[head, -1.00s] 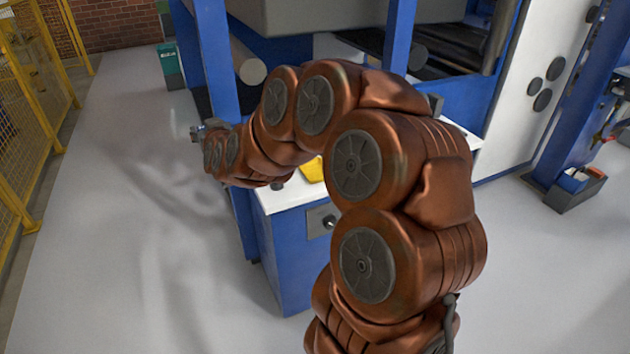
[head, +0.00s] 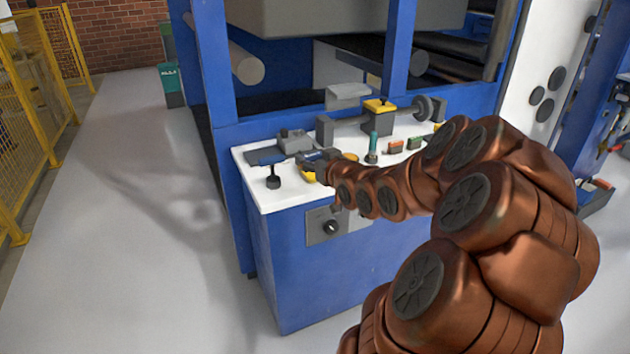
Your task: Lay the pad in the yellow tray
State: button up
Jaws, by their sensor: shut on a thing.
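My gripper (head: 308,162) is over the white worktop, seen small and from the side. It is shut on a small dark bluish piece, which I take to be the pad (head: 315,155); the fingers hide much of it. Yellow parts, apparently of the yellow tray (head: 308,177), show below and behind the gripper. The gripper and wrist hide most of the tray. I cannot tell whether the pad touches the tray.
Blue machine posts rise behind. Open floor lies left.

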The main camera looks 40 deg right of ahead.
jog(key=s+d+f+p, duration=0.3)
jog(key=d+p, duration=0.1)
jog(key=p, duration=0.4)
jog(key=shift+f, duration=0.3)
jog(key=shift+w+d+p, duration=0.1)
jog(key=shift+w+p, duration=0.05)
jog(key=shift+p, duration=0.65)
jog(key=shift+h, duration=0.3)
jog(key=p+x, duration=0.1)
jog(key=x, duration=0.3)
jog(key=p+x, duration=0.1)
jog(key=x, duration=0.4)
jog(key=d+p+x, duration=0.1)
jog(key=x, duration=0.3)
jog(key=shift+d+r, duration=0.15)
jog(key=shift+r, duration=0.2)
jog(key=shift+w+f, duration=0.1)
jog(key=shift+f, duration=1.65)
jog(key=shift+f, duration=0.25)
jog(key=o, duration=1.3)
jog(key=shift+c, duration=0.2)
